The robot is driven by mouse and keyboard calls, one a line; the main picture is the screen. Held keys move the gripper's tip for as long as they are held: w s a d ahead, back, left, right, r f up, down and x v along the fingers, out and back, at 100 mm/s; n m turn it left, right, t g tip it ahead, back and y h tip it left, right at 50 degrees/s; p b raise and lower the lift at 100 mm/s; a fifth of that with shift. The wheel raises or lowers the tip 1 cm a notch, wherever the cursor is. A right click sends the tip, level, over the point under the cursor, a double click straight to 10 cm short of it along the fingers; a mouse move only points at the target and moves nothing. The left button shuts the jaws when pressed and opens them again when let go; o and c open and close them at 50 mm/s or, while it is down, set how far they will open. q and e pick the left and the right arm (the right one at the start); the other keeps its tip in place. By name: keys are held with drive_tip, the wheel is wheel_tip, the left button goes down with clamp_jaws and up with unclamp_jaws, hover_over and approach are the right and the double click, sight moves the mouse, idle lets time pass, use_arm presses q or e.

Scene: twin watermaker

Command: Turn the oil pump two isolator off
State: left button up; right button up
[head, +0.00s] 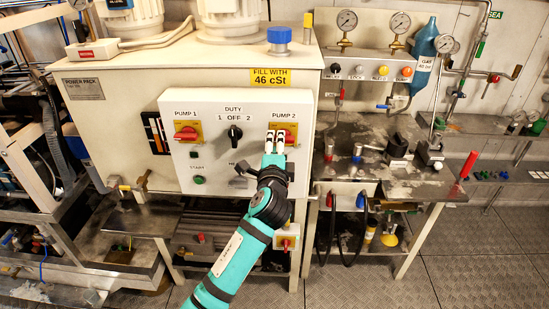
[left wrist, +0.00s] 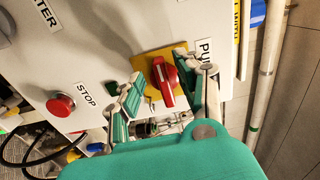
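The pump two isolator is a red rotary knob (head: 291,134) on a yellow plate under the PUMP 2 label, partly hidden by my fingers in the head view. In the left wrist view the red knob (left wrist: 163,83) shows clearly, its handle running roughly along the label's text direction. My left gripper (head: 275,138) is at the knob. In the left wrist view its fingers (left wrist: 160,66) are spread, one on each side of the knob, with a visible gap on the left side. Contact on the right side cannot be told. My right gripper is not in view.
The panel also carries the PUMP 1 red knob (head: 186,133), the black DUTY switch (head: 235,133) and a green START button (head: 199,180). A red STOP button (left wrist: 61,104) is near the gripper. Another red switch (head: 287,243) sits below the panel. A workbench (head: 420,185) stands right.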

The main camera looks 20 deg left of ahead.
use_arm(q)
drive_tip(key=v, duration=1)
drive_tip(key=shift+s, duration=0.3)
